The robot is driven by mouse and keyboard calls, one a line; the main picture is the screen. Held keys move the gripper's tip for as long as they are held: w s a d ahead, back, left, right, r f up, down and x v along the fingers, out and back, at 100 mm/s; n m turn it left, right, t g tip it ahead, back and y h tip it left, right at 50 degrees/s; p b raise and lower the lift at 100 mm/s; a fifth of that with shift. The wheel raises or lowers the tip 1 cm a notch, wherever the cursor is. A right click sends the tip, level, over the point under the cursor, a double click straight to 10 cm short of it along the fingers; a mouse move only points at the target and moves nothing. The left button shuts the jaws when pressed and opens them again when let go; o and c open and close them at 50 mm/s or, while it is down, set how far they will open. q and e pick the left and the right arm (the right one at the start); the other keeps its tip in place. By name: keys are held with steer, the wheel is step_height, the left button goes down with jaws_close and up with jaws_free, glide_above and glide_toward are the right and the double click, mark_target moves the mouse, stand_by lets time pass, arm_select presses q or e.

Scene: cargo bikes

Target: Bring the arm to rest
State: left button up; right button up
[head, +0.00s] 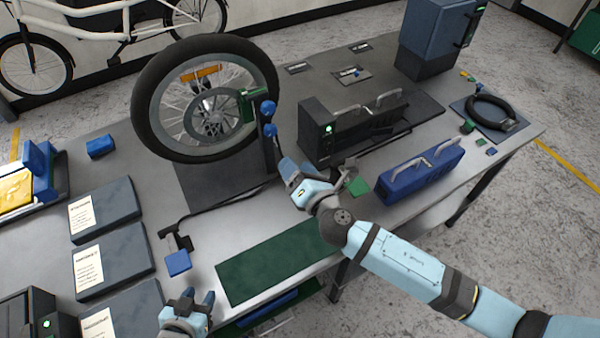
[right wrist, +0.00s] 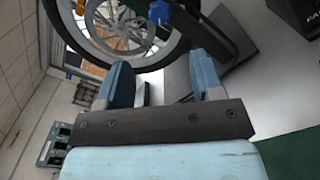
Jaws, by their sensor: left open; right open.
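My right gripper (head: 291,172) is open and empty above the workbench (head: 250,215), in front of the wheel stand. Its arm reaches in from the lower right of the head view. My left gripper (head: 200,298) is open near the front edge of the bench, at the bottom of the head view. It appears empty, left of the green mat (head: 275,262).
A spoked wheel (head: 150,110) stands upright in a stand behind my right gripper. A black device (head: 312,140), a blue toolbox (head: 415,180) and a small green block (head: 357,188) lie to its right. Dark labelled boxes (head: 120,195) line the left. The green mat is bare.

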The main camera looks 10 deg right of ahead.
steer(key=shift+s+d, duration=0.25)
steer(key=shift+s, duration=0.3)
steer(key=s+d+f+m+g+h, duration=0.1)
steer(key=s+d+f+m+g, duration=0.1)
steer(key=s+d+f+m, duration=0.5)
steer(key=s+d+f+m+g+h, duration=0.2)
steer(key=s+d+f+m, duration=0.5)
steer(key=s+m, duration=0.6)
step_height(320, 180, down, 3)
steer(key=m+g, duration=0.1)
steer(key=m, duration=0.7)
steer(key=shift+r+m+g+h, duration=0.15)
steer(key=shift+m+g+h, duration=0.15)
steer(key=shift+m, duration=0.1)
